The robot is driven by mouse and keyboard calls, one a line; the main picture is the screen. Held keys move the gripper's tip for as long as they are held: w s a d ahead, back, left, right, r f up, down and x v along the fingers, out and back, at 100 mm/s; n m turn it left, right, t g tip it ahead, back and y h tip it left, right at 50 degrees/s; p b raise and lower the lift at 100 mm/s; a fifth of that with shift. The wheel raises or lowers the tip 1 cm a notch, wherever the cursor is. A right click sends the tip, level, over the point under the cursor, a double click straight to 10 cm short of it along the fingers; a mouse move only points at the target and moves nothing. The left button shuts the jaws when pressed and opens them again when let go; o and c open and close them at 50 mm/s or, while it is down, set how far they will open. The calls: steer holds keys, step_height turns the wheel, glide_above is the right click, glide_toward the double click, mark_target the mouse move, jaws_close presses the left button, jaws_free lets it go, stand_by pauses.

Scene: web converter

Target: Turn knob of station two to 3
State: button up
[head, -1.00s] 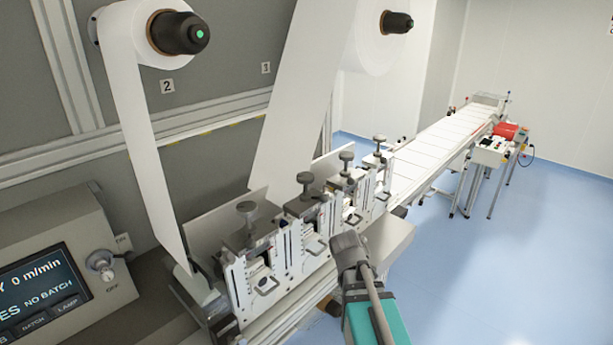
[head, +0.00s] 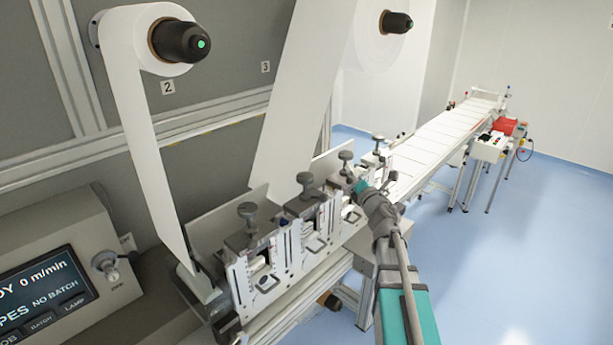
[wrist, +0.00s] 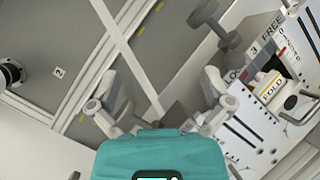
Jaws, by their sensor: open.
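A row of metal stations with dark round-topped knobs stands at centre in the head view: a near knob (head: 247,209), a second knob (head: 305,179), a third knob (head: 346,157) and a far knob (head: 379,141). I cannot tell which is station two. My gripper (head: 355,183) is beside the third knob; its fingers are hardly visible there. In the wrist view my gripper (wrist: 163,105) is open with nothing between its fingers. Knob settings are not readable.
A white web roll (head: 140,45) hangs near a wall tag "2" (head: 168,87). A control panel (head: 45,290) stands at left. A long conveyor (head: 440,140) runs to the back right. The blue floor (head: 530,240) at right is clear.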

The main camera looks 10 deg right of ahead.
steer(key=a+n+g+y, duration=0.1)
steer(key=n+y, duration=0.3)
steer(key=n, duration=0.2)
steer(key=n+g+y+p, duration=0.2)
steer(key=n+g+y, duration=0.55)
steer(key=n, duration=0.45)
glide_toward(313, 180)
steer(key=shift+s+d+r, duration=0.15)
steer(key=shift+s+d, duration=0.2)
steer(key=shift+d, duration=0.05)
steer(key=shift+w+a, duration=0.1)
steer(key=shift+w, duration=0.05)
steer(key=shift+f+x, duration=0.15)
steer(key=shift+x, duration=3.25)
steer(key=shift+f+x, duration=0.15)
steer(key=shift+x, duration=3.25)
steer(key=shift+r, duration=0.1)
